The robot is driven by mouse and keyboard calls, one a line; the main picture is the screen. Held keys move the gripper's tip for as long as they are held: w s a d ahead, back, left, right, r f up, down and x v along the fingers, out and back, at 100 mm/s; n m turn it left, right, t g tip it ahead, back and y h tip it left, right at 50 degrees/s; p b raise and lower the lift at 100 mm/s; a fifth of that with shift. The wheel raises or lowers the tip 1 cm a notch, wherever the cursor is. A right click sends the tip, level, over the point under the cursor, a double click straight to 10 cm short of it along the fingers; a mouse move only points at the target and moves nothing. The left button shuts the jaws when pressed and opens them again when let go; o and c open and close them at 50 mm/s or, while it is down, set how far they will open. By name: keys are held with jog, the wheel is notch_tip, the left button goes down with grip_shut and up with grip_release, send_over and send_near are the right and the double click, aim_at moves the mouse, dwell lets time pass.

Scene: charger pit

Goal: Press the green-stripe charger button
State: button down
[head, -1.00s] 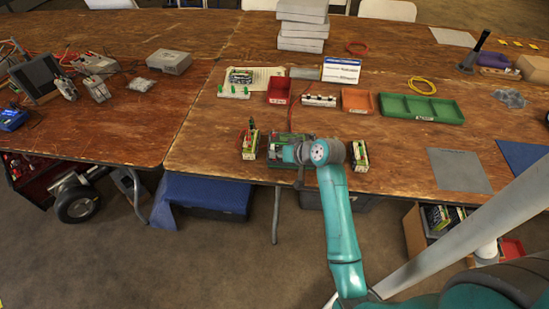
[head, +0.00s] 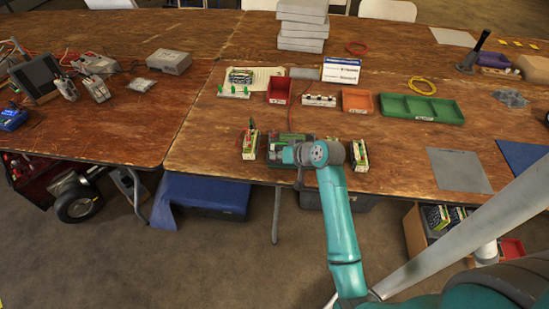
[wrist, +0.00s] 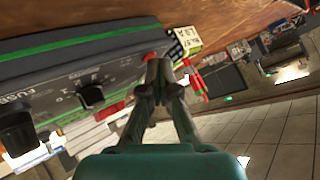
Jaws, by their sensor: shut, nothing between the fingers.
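The charger (head: 305,142) is a dark grey box with green on it, near the table's front edge in the head view, partly hidden by my arm. In the wrist view the charger (wrist: 70,72) fills the left side, with green stripes, a black knob, a black switch and "FUSE" lettering. A red button (wrist: 149,57) shows near the right end of its panel. My gripper (wrist: 158,68) is shut and empty, its tips right beside the red button. I cannot tell whether they touch it.
Battery-like blocks stand left (head: 250,145) and right (head: 360,155) of the charger. Behind are a red bin (head: 279,91), an orange bin (head: 356,101) and a green tray (head: 422,108). A red cable (head: 290,118) runs back from the charger. A grey mat (head: 459,170) lies to the right.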

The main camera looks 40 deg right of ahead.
jog(key=shift+s+a+r, duration=0.15)
jog(key=shift+r, duration=0.6)
jog(key=r, duration=0.5)
jog(key=shift+s+a, duration=0.3)
jog(key=shift+f, duration=0.1)
dwell(0.8)
